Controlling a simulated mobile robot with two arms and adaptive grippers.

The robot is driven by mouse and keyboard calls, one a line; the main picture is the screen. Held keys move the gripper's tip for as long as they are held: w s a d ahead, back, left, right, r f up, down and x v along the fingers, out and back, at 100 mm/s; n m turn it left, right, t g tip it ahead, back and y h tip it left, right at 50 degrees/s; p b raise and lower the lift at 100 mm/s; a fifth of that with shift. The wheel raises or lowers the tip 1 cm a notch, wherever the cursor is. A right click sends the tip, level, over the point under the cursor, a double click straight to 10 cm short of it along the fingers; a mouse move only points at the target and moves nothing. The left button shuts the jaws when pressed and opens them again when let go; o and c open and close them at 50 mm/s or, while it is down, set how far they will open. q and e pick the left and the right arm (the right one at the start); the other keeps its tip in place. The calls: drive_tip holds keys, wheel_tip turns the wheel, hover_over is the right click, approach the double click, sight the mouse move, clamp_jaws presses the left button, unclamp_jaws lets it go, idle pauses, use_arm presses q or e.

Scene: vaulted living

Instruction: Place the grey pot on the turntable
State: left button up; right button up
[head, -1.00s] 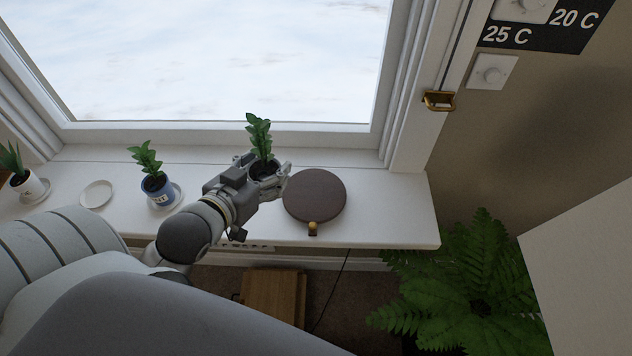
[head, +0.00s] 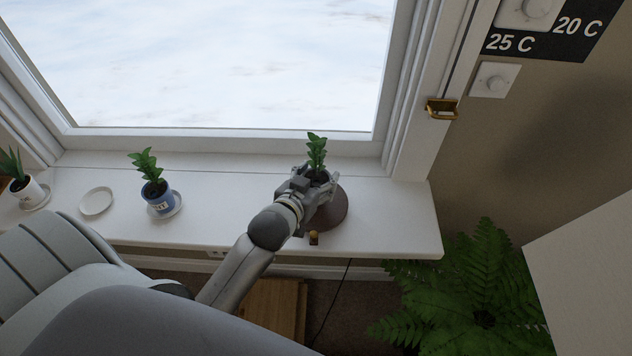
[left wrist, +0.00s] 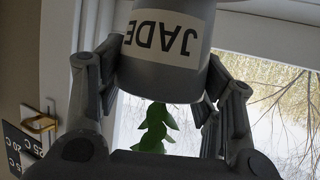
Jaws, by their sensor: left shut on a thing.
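My left gripper (head: 318,186) is shut on the grey pot, which holds a leafy green plant (head: 317,152). In the left wrist view the grey pot (left wrist: 166,72) shows upside down between the fingers, with a white label reading JADE. In the head view the fingers hide most of the pot. The turntable (head: 335,214) is a round dark brown disc with a small brass knob (head: 314,238) at its front. The pot is over the turntable in the head view; I cannot tell whether it touches it. My right gripper is not in view.
A large fern (head: 465,300) grows below at the right. The sill right of the turntable is clear.

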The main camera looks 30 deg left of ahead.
use_arm(q)
drive_tip(key=shift+f, duration=0.8)
drive_tip(key=shift+f, duration=0.2)
drive_tip(key=o, duration=1.1)
drive_tip(key=shift+s, duration=0.1)
drive_tip(key=shift+o, duration=0.8)
